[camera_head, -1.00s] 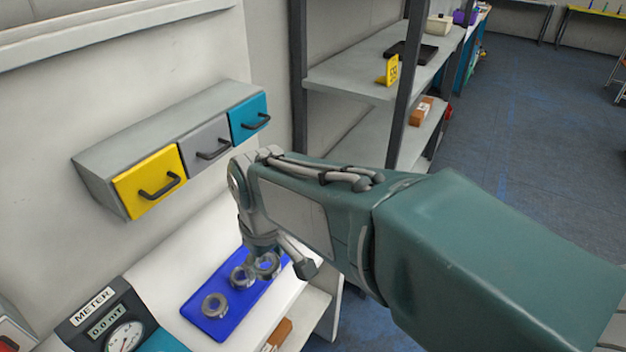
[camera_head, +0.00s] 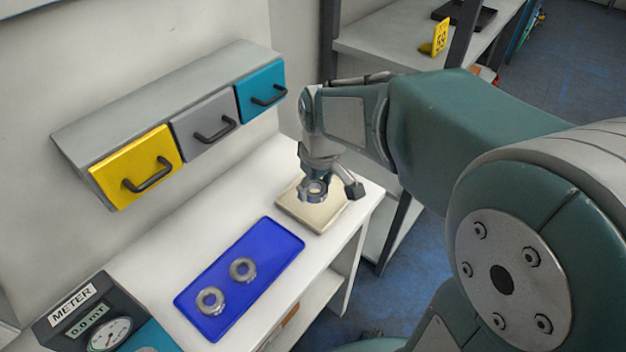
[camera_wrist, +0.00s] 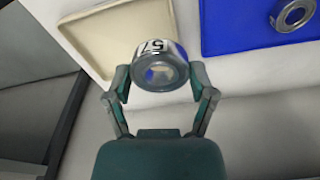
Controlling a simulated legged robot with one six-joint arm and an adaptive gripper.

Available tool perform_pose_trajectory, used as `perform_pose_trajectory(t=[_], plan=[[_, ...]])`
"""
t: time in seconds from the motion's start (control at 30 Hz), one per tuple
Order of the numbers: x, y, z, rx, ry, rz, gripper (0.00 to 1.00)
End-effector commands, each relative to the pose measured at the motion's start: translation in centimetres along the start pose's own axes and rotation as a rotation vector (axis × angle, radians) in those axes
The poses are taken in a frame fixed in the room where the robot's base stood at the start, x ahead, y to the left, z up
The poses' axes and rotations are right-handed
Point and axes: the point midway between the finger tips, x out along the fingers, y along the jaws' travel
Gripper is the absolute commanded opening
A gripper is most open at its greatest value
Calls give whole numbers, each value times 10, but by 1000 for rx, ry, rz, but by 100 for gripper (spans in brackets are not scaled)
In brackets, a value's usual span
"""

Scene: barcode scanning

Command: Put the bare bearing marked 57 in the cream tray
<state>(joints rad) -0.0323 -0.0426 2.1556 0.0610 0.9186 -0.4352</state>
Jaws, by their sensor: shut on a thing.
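The bare metal bearing marked 57 (camera_wrist: 160,69) is between the fingers of my gripper (camera_wrist: 160,88) in the wrist view; the number reads upside down there. In the head view my gripper (camera_head: 328,190) is shut on this bearing (camera_head: 314,190), which appears over the cream tray (camera_head: 336,215). The wrist view shows the bearing held up in front of the cream tray (camera_wrist: 104,35), partly overlapping its right edge. Whether the bearing touches the tray cannot be told.
A blue mat (camera_head: 265,232) left of the tray bears two other bearings, a nearer one (camera_head: 210,300) and a farther one (camera_head: 243,269). A meter (camera_head: 95,325) stands at the lower left. Yellow, grey and blue drawers (camera_head: 261,91) hang on the wall. The white tabletop (camera_head: 250,190) behind is clear.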

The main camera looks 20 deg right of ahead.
Motion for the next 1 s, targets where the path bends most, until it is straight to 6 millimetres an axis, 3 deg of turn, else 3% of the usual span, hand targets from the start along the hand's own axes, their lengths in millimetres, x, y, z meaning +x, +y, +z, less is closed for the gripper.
perform_pose_trajectory(t=[0.1,0.43,0.63,0.83,1.0], plan=[[13,18,-14,5,-1,-2,15],[64,41,-40,2,-3,2,15],[76,49,-45,1,-2,1,15],[104,50,-40,2,-2,-1,15],[106,49,-41,1,1,2,15]])
